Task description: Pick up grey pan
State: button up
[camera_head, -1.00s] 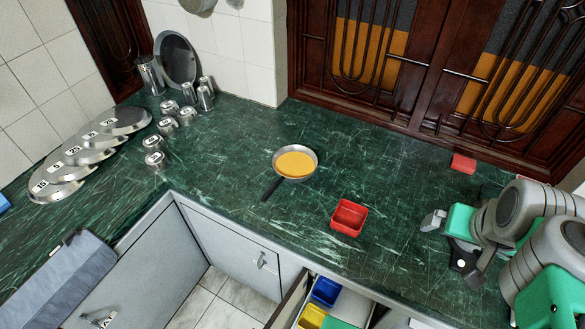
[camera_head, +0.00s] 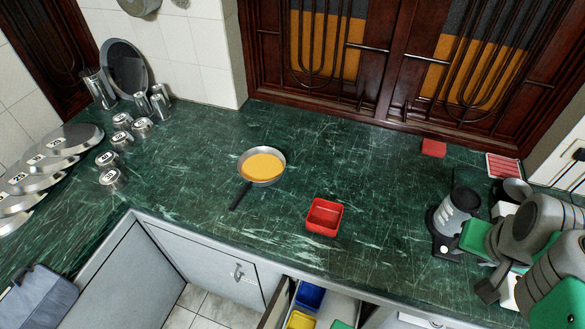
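The grey pan (camera_head: 281,171) stands upright on the green marble counter, left of centre, with a yellow-orange inside. Its black handle (camera_head: 240,196) points down and to the left. My gripper (camera_head: 487,291) is at the lower right, far from the pan and beside a grey and black appliance. My arm and the steep angle partly hide its fingers, so their opening is unclear. Nothing touches the pan.
A red square bowl (camera_head: 324,217) stands right of the pan. An appliance (camera_head: 458,211), a red block (camera_head: 433,148) and a red-white tray (camera_head: 503,167) are at right. Steel cups (camera_head: 112,178) and plates (camera_head: 73,138) are left. A drawer with coloured bins (camera_head: 300,320) is open in front.

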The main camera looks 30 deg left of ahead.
aim_at(260, 166)
jog(key=z, duration=0.9)
jog(key=k, duration=2)
jog(key=u, duration=2.35)
jog(key=i, duration=1)
